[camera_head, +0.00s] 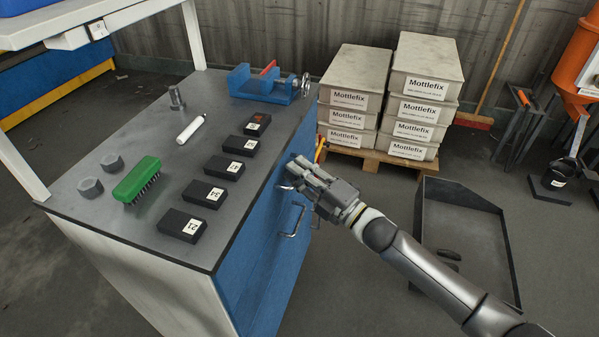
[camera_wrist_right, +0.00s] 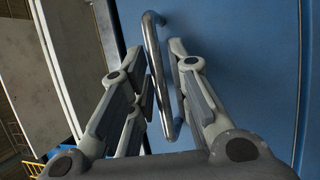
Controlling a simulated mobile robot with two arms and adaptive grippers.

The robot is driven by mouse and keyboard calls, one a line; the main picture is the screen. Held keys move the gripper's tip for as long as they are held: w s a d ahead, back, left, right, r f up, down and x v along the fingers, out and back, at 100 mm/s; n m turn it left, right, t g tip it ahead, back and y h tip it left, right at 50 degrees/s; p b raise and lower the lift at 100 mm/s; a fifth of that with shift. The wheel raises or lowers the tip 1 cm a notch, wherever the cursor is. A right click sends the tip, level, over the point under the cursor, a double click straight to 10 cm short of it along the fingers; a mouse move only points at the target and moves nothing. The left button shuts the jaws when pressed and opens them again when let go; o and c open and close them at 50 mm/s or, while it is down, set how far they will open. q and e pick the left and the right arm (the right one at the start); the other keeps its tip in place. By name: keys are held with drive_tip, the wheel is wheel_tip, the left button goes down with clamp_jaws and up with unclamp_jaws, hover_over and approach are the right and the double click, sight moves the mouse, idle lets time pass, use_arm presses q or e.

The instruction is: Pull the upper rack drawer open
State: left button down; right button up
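The blue drawer front (camera_head: 268,250) is on the right side of the dark-topped workbench. Metal bar handles stand out from it, one (camera_head: 293,221) plainly visible below and in front of my right gripper. My right gripper (camera_head: 300,172) is close to the blue front near the top edge, by another handle (camera_head: 284,187). In the right wrist view, a silver handle (camera_wrist_right: 155,60) lies between the two fingers of the gripper (camera_wrist_right: 160,75), with blue panel showing in the gap. The fingers look apart, not clamped on the bar. No drawer is visibly pulled out. My left gripper is out of view.
The bench top (camera_head: 150,230) holds numbered black blocks, a green brush (camera_head: 137,180), nuts, a white cylinder and a blue vise (camera_head: 265,85). Mottlefix boxes (camera_head: 420,90) stand on a pallet behind. A dark open tray (camera_head: 470,235) lies on the floor to the right.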

clamp_jaws()
idle(0.3)
